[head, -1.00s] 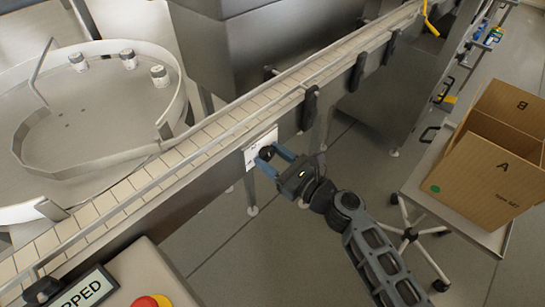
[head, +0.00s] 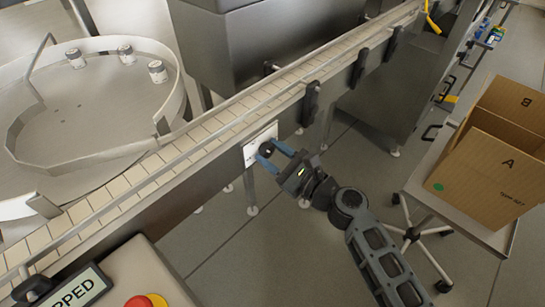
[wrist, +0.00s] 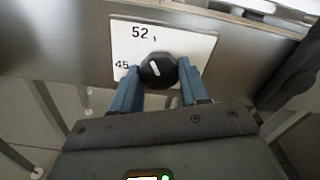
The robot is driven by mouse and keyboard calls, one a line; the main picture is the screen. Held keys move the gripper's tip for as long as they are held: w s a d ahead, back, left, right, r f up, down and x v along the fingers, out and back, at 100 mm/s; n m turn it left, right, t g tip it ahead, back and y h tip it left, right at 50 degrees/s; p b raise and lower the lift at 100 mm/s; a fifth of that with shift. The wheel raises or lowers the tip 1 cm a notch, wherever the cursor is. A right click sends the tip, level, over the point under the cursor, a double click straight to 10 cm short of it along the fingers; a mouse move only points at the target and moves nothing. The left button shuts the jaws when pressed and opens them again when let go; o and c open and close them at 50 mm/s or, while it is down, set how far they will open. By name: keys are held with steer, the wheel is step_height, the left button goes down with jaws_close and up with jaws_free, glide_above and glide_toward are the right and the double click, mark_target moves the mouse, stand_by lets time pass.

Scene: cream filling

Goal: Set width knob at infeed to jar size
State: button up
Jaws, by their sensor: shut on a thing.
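The black round width knob (wrist: 158,70) sits on a white plate (wrist: 205,45) on the conveyor's side, with "52" printed above it and "45" at its left in the wrist view. The knob's white pointer line tilts slightly left of upright. My gripper (wrist: 158,80) has its two blue fingers on either side of the knob, shut on it. In the head view the knob (head: 264,149) and my gripper (head: 268,152) show at the plate on the conveyor's near side. Other marks on the plate are hidden or too small to read.
The conveyor (head: 170,172) runs diagonally, beside a round table (head: 100,110) with a few jars (head: 157,71). A cart with cardboard boxes (head: 490,170) stands at right. A control panel with a red button (head: 139,302) is at the bottom left. Open floor lies below the conveyor.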

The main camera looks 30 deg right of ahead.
steer(key=n+b, duration=0.5)
steer(key=n, duration=0.2)
steer(key=shift+f, duration=0.2)
steer(key=n+b, duration=0.3)
steer(key=shift+n, duration=0.4)
steer(key=shift+r+n+b, duration=0.2)
steer(key=shift+n+b, duration=0.9)
steer(key=shift+n, duration=0.4)
steer(key=o, duration=1)
steer(key=shift+r, duration=0.1)
steer(key=shift+o, duration=0.2)
steer(key=b+v, duration=0.1)
steer(key=v, duration=0.6)
steer(key=shift+s+d, duration=0.15)
steer(key=shift+s, duration=0.2)
steer(key=shift+s, duration=0.1)
